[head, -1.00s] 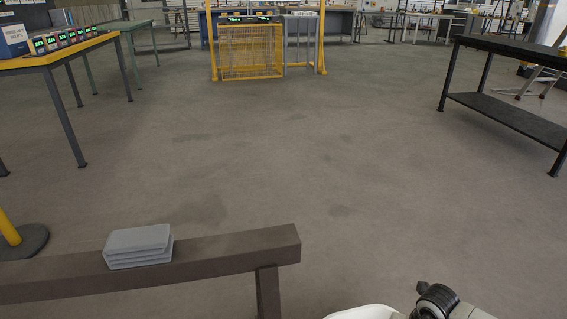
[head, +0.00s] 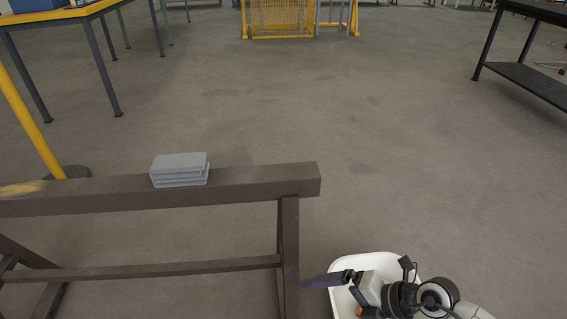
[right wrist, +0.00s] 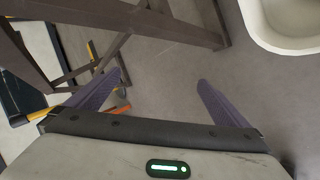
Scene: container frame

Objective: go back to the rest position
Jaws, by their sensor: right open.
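My right gripper (head: 322,280) is at the lower right of the head view, beside the right end of the brown frame (head: 250,184). In the right wrist view my right gripper (right wrist: 160,85) shows two purple fingers spread wide apart. Nothing is between them except a view of the floor. My left gripper is not in either view.
A stack of grey slabs (head: 180,170) lies on the frame's top beam. A white bin (head: 375,262) is under my right arm. A yellow-edged table (head: 60,17) stands at upper left and a dark shelf table (head: 525,75) at upper right. The middle floor is clear.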

